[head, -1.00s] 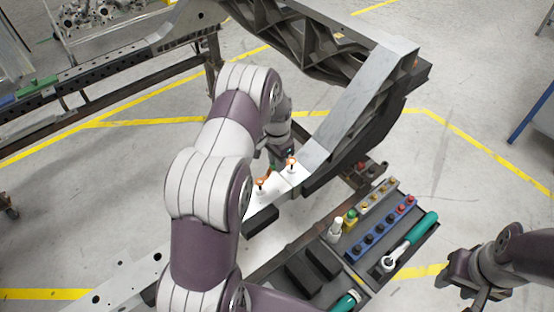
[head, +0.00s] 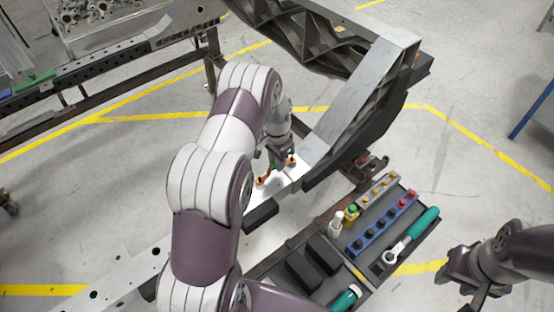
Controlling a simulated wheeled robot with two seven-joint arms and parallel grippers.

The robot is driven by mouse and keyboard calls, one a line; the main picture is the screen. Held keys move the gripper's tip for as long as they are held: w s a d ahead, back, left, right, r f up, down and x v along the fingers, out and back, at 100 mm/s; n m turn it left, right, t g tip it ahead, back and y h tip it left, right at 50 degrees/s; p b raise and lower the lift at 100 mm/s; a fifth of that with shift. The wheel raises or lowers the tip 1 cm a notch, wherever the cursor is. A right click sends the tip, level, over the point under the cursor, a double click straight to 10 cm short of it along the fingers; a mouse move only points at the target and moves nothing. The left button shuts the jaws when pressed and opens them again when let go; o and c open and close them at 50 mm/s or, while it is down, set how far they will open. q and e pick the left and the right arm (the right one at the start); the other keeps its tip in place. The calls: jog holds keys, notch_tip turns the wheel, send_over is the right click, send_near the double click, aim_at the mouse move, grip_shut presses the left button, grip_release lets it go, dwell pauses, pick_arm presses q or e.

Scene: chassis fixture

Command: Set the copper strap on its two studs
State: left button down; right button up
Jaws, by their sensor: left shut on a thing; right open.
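The copper strap (head: 263,181) shows as two orange ends on either side of my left gripper (head: 277,166). The gripper is shut on its middle, which is mostly hidden by the fingers. The strap is low over the white plate (head: 287,189) of the chassis. The studs are hard to make out under the strap ends, and I cannot tell whether the strap is seated on them. My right gripper (head: 462,284) is open and empty at the lower right, away from the strap.
A dark tool tray (head: 375,262) to the right holds a blue rack (head: 378,236), coloured caps and a green-handled ratchet (head: 412,236). The grey chassis beam (head: 362,90) rises behind the plate. Open floor with yellow lines lies further right.

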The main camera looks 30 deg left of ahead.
pick_arm(q)
jog(key=shift+f, duration=0.4)
dwell(0.4)
jog(key=c, duration=0.9)
grip_release()
jog(key=shift+r, duration=0.1)
notch_tip(320, 180, up, 9)
jog(key=p, duration=0.7)
